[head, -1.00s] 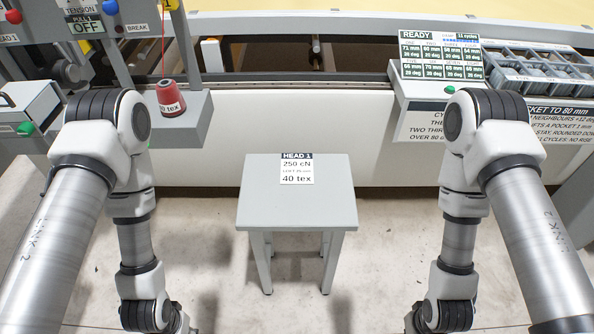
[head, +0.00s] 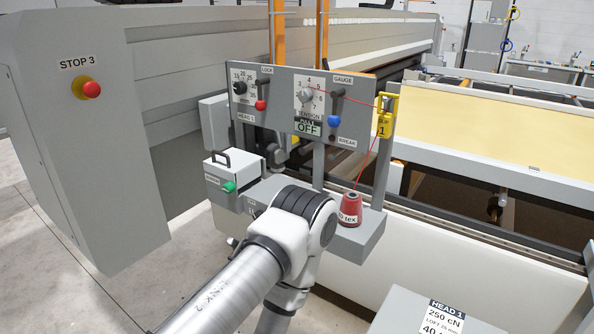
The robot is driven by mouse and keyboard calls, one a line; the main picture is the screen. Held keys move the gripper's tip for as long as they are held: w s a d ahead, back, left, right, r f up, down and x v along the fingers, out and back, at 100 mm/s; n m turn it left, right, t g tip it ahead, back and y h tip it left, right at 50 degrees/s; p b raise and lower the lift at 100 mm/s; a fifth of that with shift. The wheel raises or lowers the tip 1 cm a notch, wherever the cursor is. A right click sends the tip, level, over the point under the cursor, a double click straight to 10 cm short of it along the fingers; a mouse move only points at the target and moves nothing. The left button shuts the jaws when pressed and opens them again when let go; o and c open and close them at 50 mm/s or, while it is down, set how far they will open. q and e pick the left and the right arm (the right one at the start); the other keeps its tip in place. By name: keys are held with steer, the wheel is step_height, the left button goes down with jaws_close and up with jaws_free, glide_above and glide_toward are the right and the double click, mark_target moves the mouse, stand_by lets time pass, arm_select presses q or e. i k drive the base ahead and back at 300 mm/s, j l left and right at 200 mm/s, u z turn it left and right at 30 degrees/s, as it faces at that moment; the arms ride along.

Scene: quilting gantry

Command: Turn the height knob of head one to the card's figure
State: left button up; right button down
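The card (head: 440,318) on the grey stand at the lower right reads HEAD 1, 250 cN, a small LOFT line in mm that I cannot read surely, and 40 tex, partly cut off. My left arm rises from the bottom below the panel. Neither gripper shows.
Beside the knob are the red-ended LOCK lever (head: 261,105), the TENSION dial (head: 306,97) and the blue-ended GAUGE lever (head: 334,120). Below stand a red thread cone (head: 350,208) and a white box (head: 232,172). The STOP 3 button (head: 91,89) is on the left housing.

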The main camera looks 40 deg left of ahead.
mark_target(239, 88)
steer(key=u, duration=1.45)
